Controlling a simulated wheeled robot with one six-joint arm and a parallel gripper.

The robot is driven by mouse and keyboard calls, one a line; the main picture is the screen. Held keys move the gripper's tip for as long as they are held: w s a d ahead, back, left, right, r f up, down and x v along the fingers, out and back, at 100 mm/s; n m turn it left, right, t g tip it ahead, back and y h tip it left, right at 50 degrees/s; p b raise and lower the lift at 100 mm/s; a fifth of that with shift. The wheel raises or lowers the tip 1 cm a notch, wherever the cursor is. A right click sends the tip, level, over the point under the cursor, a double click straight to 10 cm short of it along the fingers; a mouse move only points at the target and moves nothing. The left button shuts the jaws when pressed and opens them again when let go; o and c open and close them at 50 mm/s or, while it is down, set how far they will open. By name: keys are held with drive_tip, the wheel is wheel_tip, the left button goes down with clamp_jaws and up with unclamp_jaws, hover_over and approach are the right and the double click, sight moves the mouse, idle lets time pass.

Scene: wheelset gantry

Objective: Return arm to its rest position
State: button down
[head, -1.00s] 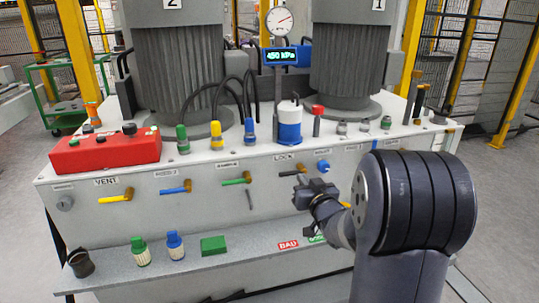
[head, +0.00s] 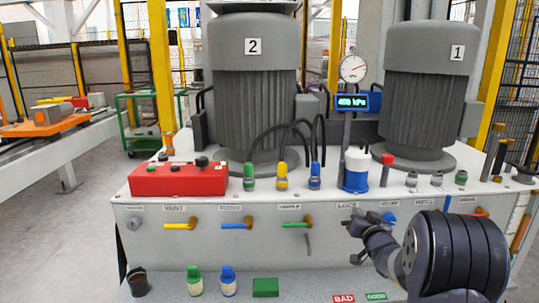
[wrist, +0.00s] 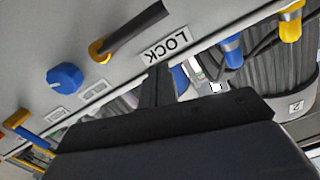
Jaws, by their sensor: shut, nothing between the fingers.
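My gripper (head: 360,221) is shut and empty in the head view, in front of the panel near the LOCK label. My arm reaches to it from the lower right, bent at a large dark joint. In the wrist view my gripper (wrist: 158,85) points at the panel close to the LOCK label (wrist: 165,48). A black-handled lever (wrist: 130,30) and a blue knob (wrist: 65,78) are beside it in that view. I cannot tell from the views whether the gripper touches the panel.
A red control box (head: 180,178), a white-blue container (head: 356,170) and two grey motors stand on top. Open floor lies left.

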drive_tip(key=shift+w+d+r+m+y+p, duration=0.15)
drive_tip(key=shift+d+m+p, duration=0.75)
drive_tip(key=shift+m+p, duration=0.95)
drive_tip(key=shift+d+m+y+p, duration=0.2)
drive_tip(key=shift+d+m+p, duration=0.75)
drive_tip(key=shift+m+p, duration=0.95)
drive_tip(key=shift+w+d+r+m+y+p, duration=0.15)
drive_tip(key=shift+d+m+p, duration=0.75)
drive_tip(key=shift+m+p, duration=0.95)
drive_tip(key=shift+s+m+b, duration=0.1)
drive_tip(key=shift+m+b, duration=0.2)
drive_tip(key=shift+b, duration=0.05)
drive_tip(key=shift+f, duration=0.1)
